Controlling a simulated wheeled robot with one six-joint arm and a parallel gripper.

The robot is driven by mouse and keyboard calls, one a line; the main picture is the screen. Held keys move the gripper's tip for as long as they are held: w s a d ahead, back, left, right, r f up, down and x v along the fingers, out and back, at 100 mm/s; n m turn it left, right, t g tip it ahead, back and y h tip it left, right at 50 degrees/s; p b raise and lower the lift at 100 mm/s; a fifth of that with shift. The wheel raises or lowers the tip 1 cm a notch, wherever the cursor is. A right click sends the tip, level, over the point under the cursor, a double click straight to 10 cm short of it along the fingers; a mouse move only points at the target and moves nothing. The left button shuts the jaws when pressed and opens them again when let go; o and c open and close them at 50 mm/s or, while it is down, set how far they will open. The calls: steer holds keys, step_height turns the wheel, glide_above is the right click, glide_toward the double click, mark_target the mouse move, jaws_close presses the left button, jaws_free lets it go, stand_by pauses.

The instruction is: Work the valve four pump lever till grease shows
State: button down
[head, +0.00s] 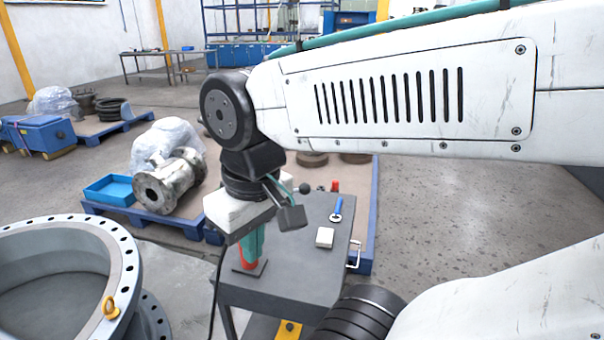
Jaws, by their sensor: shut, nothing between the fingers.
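My gripper (253,246) hangs below the white wrist block at the end of my arm, over the left part of a grey cart (300,275). Its teal fingers point down and are shut, with nothing seen held. A red upright piece (247,256) on a small dark plate stands right by the fingertips; I cannot tell whether they touch. A large grey flanged valve body (125,262) with a yellow lifting eye lies at the lower left; I see no number on it. I cannot make out a pump lever or any grease. My wrist and arm hide part of the cart top.
On the cart are a blue-handled tool (337,208), a small white box (325,237) and a dark round knob (305,188). Behind is a blue pallet (118,221) with a metal valve (170,184) and a blue tray (110,188). The floor at right is clear.

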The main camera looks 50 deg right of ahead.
steer(key=w+d+r+m, duration=0.6)
steer(key=w+d+m, duration=0.5)
steer(key=m, duration=0.4)
steer(key=w+d+r+m+g, duration=0.1)
steer(key=d+r+m, duration=0.1)
steer(key=d+m, duration=1.4)
steer(key=d, duration=0.3)
steer(key=shift+w+r, duration=0.2)
steer(key=shift+w, duration=0.2)
steer(key=shift+d, duration=0.1)
step_height(320, 180, down, 14)
